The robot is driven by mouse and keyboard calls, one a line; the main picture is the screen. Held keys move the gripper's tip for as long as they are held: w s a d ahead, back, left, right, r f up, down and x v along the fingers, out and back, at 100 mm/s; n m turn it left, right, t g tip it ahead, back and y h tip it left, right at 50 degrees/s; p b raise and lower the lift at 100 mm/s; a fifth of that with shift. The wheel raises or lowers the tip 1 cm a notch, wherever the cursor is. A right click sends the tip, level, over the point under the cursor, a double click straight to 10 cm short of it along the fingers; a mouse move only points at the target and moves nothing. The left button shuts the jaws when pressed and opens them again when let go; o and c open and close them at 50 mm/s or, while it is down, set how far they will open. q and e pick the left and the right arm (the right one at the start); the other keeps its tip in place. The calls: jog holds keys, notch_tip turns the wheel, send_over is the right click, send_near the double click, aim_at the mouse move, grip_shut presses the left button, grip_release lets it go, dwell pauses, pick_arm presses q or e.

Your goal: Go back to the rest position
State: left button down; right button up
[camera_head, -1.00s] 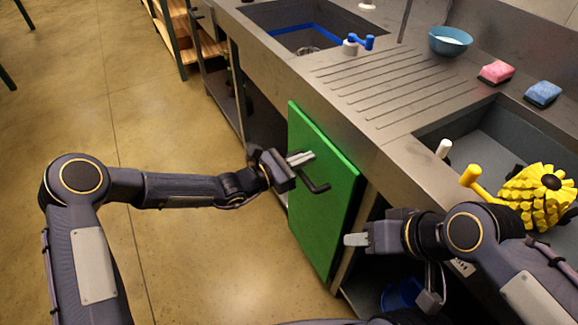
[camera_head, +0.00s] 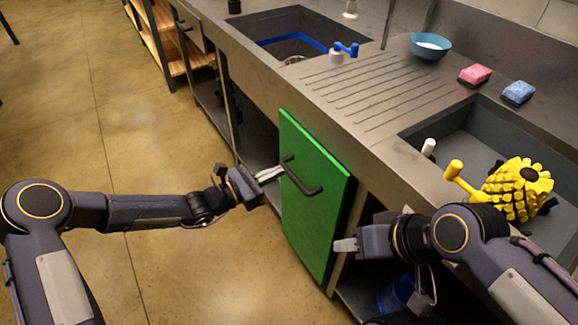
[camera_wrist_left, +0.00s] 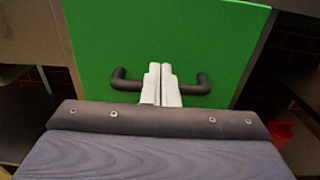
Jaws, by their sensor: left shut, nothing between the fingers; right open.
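My left gripper (camera_head: 268,174) is shut and empty. Its fingertips are close to the dark handle (camera_head: 302,180) of the green cabinet door (camera_head: 317,218); I cannot tell whether they touch. In the left wrist view the shut fingers (camera_wrist_left: 161,84) overlap the middle of the handle (camera_wrist_left: 127,83), with the green door (camera_wrist_left: 158,30) behind. My right gripper (camera_head: 346,245) is in front of the cabinet opening, right of the door's edge; it is open and holds nothing.
The steel counter (camera_head: 290,98) runs above the door. A yellow brush (camera_head: 517,188) lies in the near sink. A blue bowl (camera_head: 431,46), a pink sponge (camera_head: 475,75) and a blue sponge (camera_head: 517,92) are behind. The floor (camera_head: 150,130) at left is clear.

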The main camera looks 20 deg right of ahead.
pick_arm(q)
jog(key=s+a+r+m+g+y, duration=0.2)
jog(key=s+a+r+m, duration=0.2)
jog(key=s+a+m, duration=0.3)
jog(key=s+a+r+m+g+y, duration=0.2)
jog(key=s+a+r+m, duration=0.3)
jog(key=a, duration=0.3)
jog(key=s+a+m+t+y, duration=0.5)
jog(key=s+a+m+y, duration=0.4)
jog(key=s+a, duration=0.8)
notch_tip(320, 180, up, 20)
jog(key=n+p, duration=0.1)
jog(key=p, duration=1.8)
jog(key=shift+w+a+f+n+y, duration=0.2)
jog(key=shift+w+a+n+y, duration=0.1)
jog(key=shift+w, duration=0.15)
